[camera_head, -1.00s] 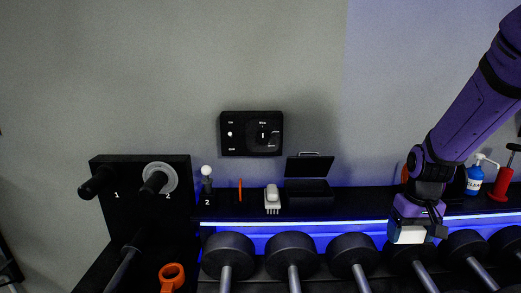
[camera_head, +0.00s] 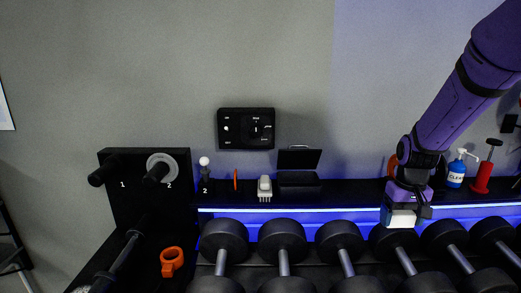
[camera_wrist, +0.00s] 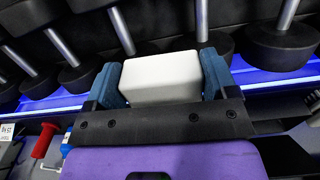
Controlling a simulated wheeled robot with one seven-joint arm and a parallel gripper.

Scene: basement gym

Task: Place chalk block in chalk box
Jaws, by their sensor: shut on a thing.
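The chalk block is white (camera_head: 401,218). My gripper (camera_head: 403,214) is shut on it, in front of the shelf's edge and above the dumbbells on the right side of the head view. In the wrist view the chalk block (camera_wrist: 161,78) sits between the two blue-grey finger pads. The chalk box (camera_head: 299,183) is a black box on the shelf left of my gripper, well apart from it. Its dark lid (camera_head: 299,159) stands open at the back. The inside of the box is too dark to make out.
A white brush-like item (camera_head: 265,188) stands just left of the box. A row of dumbbells (camera_head: 340,240) lies below the shelf (camera_head: 350,192). The shelf between box and arm looks clear.

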